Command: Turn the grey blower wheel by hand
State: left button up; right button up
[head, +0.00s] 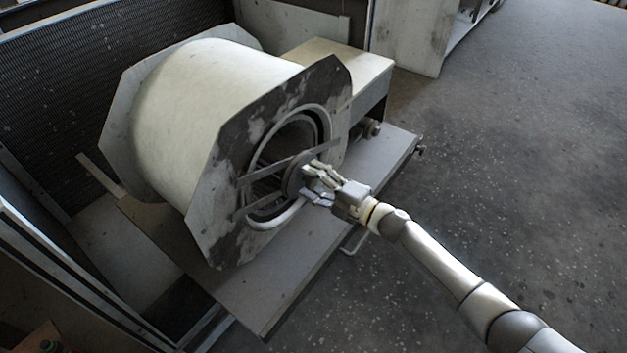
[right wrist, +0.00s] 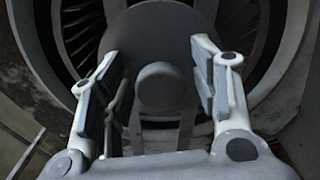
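The grey blower wheel (head: 299,174) is a round disc with a hub at the middle of the housing's opening, in front of a flat crossbar. In the right wrist view the disc (right wrist: 160,28) fills the upper middle, and its round hub knob (right wrist: 162,88) sits between my fingers. My right gripper (head: 308,184) is at the wheel's face. It also shows in the right wrist view (right wrist: 155,85), with its fingers apart on either side of the knob and a gap on each side. My left gripper is not in view.
The cream drum-shaped blower housing (head: 190,105) with dark octagonal end plates stands on a grey metal shelf (head: 262,295). A cream box (head: 345,62) sits behind it. A frame rail (head: 60,270) runs at lower left. The speckled floor (head: 510,150) at right is clear.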

jog(key=shift+s+d, duration=0.15)
jog(key=v, duration=1.1)
jog(key=shift+s+d, duration=0.2)
jog(key=shift+d, duration=0.05)
